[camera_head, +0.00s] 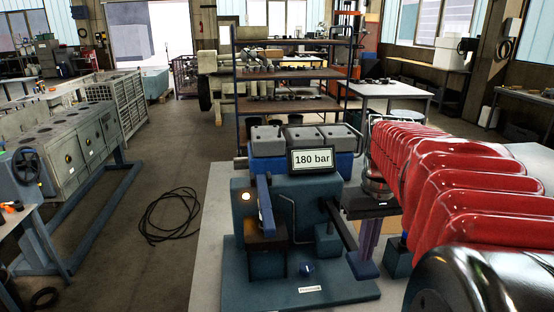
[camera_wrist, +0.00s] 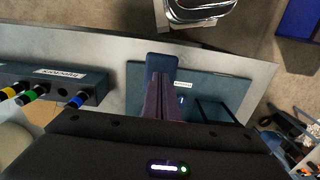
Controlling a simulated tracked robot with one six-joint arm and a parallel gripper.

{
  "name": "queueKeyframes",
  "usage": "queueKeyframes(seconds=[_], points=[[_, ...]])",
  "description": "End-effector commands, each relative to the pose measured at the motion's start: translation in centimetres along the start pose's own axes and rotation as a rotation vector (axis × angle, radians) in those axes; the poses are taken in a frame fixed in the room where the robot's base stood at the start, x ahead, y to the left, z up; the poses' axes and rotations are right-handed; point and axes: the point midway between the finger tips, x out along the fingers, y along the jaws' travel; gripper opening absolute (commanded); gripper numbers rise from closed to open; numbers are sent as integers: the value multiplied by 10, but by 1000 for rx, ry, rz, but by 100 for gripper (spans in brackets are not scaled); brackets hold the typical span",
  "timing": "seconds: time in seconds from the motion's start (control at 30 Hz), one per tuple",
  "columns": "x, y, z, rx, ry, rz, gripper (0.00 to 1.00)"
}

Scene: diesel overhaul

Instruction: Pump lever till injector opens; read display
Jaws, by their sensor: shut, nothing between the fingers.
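The injector tester (camera_head: 300,250) is a teal bench unit on a base plate. Its display (camera_head: 311,160) reads 180 bar. The pump lever (camera_head: 345,228) is a dark bar sloping down to the right, with a blue-grey grip (camera_head: 361,266) at its end. My gripper (camera_head: 367,247) is shut and empty, pointing down at the grip. In the wrist view its fingers (camera_wrist: 162,82) overlap the blue-grey grip (camera_wrist: 162,60); I cannot tell whether they touch it. An upright blue part (camera_head: 264,203), perhaps the injector, stands at the tester's left; its nozzle is not clear.
A glowing orange spot (camera_head: 273,196) shows on the tester's front left. A box with coloured plugs (camera_wrist: 55,85) lies left in the wrist view. A shelf rack (camera_head: 290,105) stands behind the tester. A black cable (camera_head: 170,215) lies on the otherwise clear floor to the left.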

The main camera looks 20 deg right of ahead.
Motion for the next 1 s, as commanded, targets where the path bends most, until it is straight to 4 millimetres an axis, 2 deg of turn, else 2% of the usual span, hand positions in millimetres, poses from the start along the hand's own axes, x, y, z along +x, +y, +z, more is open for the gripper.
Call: queueKeyframes(seconds=[0.33, 1.0], points=[[4, 0, 0, 0, 0, 0, 0], [37, 0, -2, 0, -2, -1, 0]])
